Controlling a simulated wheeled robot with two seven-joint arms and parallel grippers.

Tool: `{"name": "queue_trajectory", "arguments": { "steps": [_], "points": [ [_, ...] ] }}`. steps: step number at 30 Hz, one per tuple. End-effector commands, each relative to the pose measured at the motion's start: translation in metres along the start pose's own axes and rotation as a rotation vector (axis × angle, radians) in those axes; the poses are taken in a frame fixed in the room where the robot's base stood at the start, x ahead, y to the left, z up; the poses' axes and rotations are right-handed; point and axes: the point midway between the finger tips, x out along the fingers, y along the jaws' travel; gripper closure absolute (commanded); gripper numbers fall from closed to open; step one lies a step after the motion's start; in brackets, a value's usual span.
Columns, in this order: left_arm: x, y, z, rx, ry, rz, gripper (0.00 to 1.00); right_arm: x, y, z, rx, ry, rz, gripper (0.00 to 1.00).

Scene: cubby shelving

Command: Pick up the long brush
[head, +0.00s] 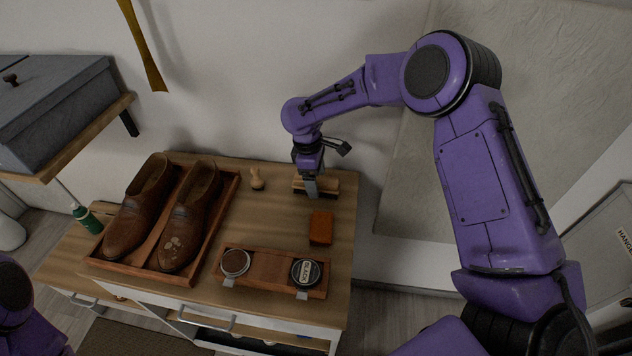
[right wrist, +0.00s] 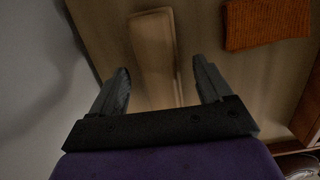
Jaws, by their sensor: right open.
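The long brush (head: 326,186) lies at the back of the wooden cabinet top, near the wall, its length running left to right in the head view. My right gripper (head: 311,194) points down over the brush from above. In the right wrist view the brush (right wrist: 153,52) runs between the two spread fingers of my right gripper (right wrist: 162,85), which is open. I cannot tell whether the fingers touch the brush. My left gripper is out of view; only part of my left arm shows at the lower left.
An orange cloth block (head: 321,228) lies just in front of the brush. A small round-headed brush (head: 256,179) stands to its left. A wooden tray (head: 228,196) holds brown shoes (head: 186,222). A polish holder (head: 270,268) with two tins lies at the front. The wall is close behind.

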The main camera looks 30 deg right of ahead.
Motion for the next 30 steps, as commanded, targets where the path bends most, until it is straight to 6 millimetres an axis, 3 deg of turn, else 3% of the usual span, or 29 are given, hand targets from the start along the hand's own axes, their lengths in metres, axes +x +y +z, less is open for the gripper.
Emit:
{"name": "queue_trajectory", "arguments": {
  "steps": [8,11,14,15,25,30],
  "points": [
    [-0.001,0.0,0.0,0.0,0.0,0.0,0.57,0.009,0.0,0.001,0.0,0.0,0.001,0.21],
    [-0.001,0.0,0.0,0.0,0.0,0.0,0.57,0.009,0.0,0.001,0.001,0.0,0.001,0.47],
    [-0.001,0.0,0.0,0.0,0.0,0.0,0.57,0.009,0.0,0.001,0.001,0.0,0.001,0.8],
    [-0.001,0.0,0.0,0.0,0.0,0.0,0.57,0.009,0.0,0.001,0.001,0.0,0.001,0.85],
    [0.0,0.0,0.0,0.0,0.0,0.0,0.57,0.004,0.001,0.001,0.001,0.0,0.002,0.86],
    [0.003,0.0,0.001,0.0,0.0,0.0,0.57,-0.022,0.001,0.004,0.002,0.003,0.004,0.86]
  ]
}}
